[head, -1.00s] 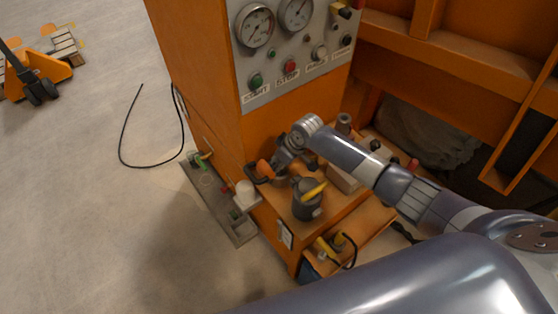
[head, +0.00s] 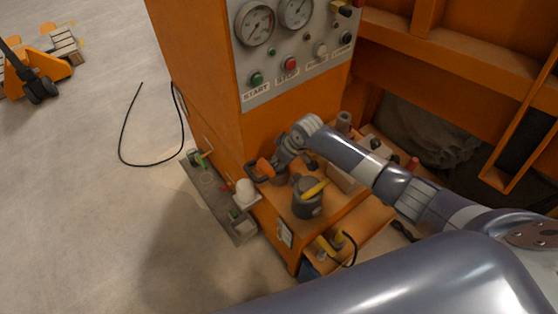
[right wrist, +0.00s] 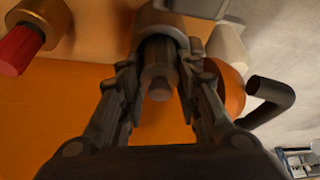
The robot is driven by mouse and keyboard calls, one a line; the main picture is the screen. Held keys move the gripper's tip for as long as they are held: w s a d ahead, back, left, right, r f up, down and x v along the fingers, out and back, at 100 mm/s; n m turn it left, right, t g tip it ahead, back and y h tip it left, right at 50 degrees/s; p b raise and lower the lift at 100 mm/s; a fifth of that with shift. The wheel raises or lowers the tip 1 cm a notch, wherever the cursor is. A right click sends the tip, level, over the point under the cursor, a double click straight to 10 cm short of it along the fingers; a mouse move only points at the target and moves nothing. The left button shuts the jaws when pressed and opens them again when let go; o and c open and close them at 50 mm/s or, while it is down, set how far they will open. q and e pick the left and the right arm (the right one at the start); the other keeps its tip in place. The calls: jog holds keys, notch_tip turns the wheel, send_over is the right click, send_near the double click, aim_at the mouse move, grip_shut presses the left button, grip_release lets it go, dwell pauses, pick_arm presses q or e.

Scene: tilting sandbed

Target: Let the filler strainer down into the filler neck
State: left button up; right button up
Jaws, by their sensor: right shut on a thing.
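My right gripper (head: 276,168) is at the left edge of the orange shelf, beside the cabinet front. In the right wrist view its two fingers (right wrist: 158,85) are closed around a grey cylindrical piece (right wrist: 159,72), apparently the filler strainer. Its far end lies against or inside a pale round collar (right wrist: 175,22), possibly the filler neck; I cannot tell whether it is inside. In the head view, my gripper hides most of this. An orange rounded part (right wrist: 232,88) and a black bent handle (right wrist: 270,98) are right of the fingers. My left gripper is not in view.
A dark grey can with a yellow handle (head: 307,198) stands on the orange shelf close to my gripper. A red-ended brass fitting (right wrist: 28,35) is at the wrist view's upper left. A gauge panel (head: 292,50) rises behind. The floor at left is mostly clear.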

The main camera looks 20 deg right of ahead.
jog(key=shift+r+p, duration=0.95)
jog(key=shift+r, duration=0.15)
jog(key=shift+p, duration=0.55)
dwell(1.0)
jog(key=shift+f+b, duration=1.05)
jog(key=shift+f, duration=0.45)
jog(key=o, duration=1.1)
jog(key=shift+o, duration=0.2)
jog(key=shift+s, duration=0.1)
jog(key=shift+r, duration=0.15)
jog(key=v, duration=1.1)
jog(key=shift+r, duration=0.3)
jog(key=shift+s+d, duration=0.1)
jog(key=shift+d, duration=0.05)
